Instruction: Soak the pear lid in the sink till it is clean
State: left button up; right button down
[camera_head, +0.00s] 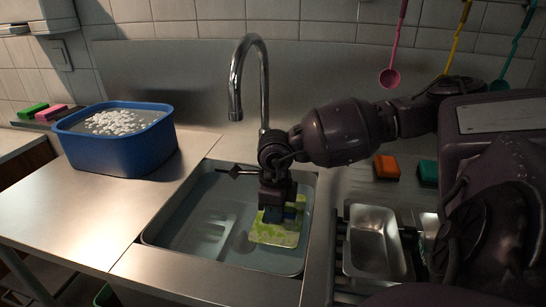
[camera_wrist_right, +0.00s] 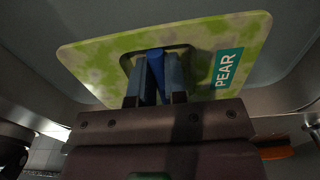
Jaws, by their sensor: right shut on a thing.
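The pear lid (camera_head: 277,233) is a flat panel with mottled yellow and green patches, a teal PEAR label (camera_wrist_right: 227,69) and a blue handle (camera_wrist_right: 156,72). My right gripper (camera_head: 279,208) is shut on the handle, with a finger on each side in the right wrist view (camera_wrist_right: 156,85). It reaches down into the sink (camera_head: 163,236) and holds the lid in the basin's right part. I cannot tell how deep the lid sits in any water or whether it touches the bottom. My left gripper is not in view.
A curved faucet (camera_head: 236,85) stands behind the sink. A blue tub (camera_head: 118,152) with white pieces is on the left counter. A steel pan (camera_head: 374,240) sits right of the sink. Orange (camera_head: 386,168) and green (camera_head: 428,173) blocks lie behind it. Ladles (camera_head: 389,77) hang at the wall.

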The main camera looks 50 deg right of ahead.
jog(key=shift+f+b, duration=0.65)
jog(key=shift+f, duration=1.65)
jog(key=shift+f+b, duration=0.4)
jog(key=shift+f, duration=1.4)
jog(key=c, duration=1.1)
grip_release()
